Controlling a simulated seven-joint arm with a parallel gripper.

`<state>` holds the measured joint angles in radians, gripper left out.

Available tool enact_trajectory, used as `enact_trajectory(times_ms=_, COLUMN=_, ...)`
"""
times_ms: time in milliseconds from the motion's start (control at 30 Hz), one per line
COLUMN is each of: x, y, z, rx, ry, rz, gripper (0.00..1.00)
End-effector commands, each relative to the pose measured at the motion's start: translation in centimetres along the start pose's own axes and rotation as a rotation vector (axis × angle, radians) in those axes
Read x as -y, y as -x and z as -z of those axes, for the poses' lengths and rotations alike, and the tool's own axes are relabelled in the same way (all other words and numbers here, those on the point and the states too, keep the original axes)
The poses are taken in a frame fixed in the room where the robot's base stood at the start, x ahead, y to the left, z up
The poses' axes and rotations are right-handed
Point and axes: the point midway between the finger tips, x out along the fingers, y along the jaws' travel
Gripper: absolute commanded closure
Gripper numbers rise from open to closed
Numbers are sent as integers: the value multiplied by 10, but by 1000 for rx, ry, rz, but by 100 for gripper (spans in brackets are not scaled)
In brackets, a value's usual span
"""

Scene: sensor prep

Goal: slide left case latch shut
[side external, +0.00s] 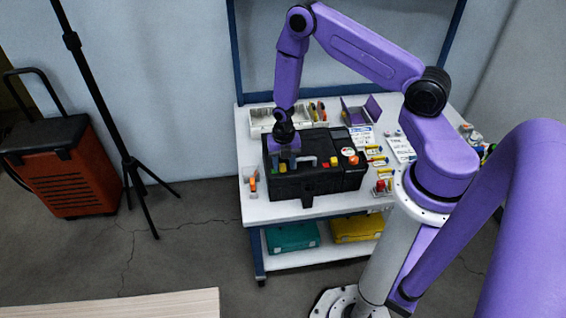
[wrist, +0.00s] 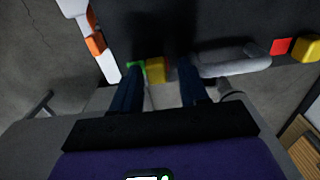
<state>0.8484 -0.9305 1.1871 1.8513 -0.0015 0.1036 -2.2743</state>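The black case (side external: 315,183) stands on the white table, with a grey handle (side external: 306,159) on top. The left case latch (wrist: 157,70) is a yellow block next to a green patch (wrist: 134,70). It also shows in the side view (side external: 282,168). My gripper (wrist: 162,72) points down over the left part of the case, its two dark blue fingers apart, one on each side of the yellow latch. I cannot tell whether either finger touches it. In the side view my gripper (side external: 288,164) hides part of the case top.
Right of the handle are a red patch (wrist: 280,46) and another yellow block (wrist: 305,48). A white tray (side external: 262,120) and a purple box (side external: 361,112) stand behind the case. A white tool with an orange part (side external: 252,185) lies left of it. Small parts lie to the right.

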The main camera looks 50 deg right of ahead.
Motion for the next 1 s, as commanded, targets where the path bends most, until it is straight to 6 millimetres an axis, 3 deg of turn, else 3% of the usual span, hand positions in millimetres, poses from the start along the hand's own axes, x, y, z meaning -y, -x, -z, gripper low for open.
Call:
enact_trajectory(times_ms=167, x=0, y=-1, z=0, rx=-3, ry=-4, rz=3, gripper=51)
enact_trajectory(times_ms=367, x=-24, y=-1, z=0, rx=0, ry=0, rz=-1, gripper=51)
enact_trajectory(times_ms=1000, x=-27, y=108, z=-1, rx=3, ry=-1, rz=-4, gripper=51)
